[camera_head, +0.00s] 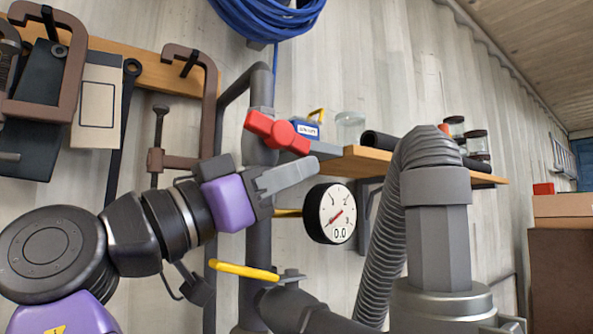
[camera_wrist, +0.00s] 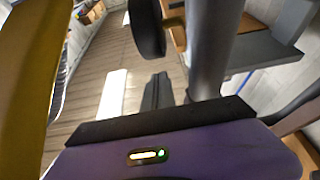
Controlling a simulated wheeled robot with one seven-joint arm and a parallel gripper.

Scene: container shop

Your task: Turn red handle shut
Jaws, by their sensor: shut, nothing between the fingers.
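The red handle (camera_head: 276,132) is a lever on a vertical grey pipe (camera_head: 259,245). In the head view it lies across the pipe, sloping down from left to right. My gripper (camera_head: 310,166) is shut and empty, its fingers pointing right just below the handle in the picture. I cannot tell whether they touch the handle or the pipe. In the wrist view the grey pipe (camera_wrist: 210,45) rises beyond the purple gripper body, and I cannot make out the red handle there.
A round gauge (camera_head: 330,213) sits right of the pipe, close to my fingers. A yellow handle (camera_head: 244,271) is below my gripper. A ribbed hose (camera_head: 383,240) and a wooden shelf (camera_head: 372,158) stand to the right. Clamps (camera_head: 207,110) hang on the left wall.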

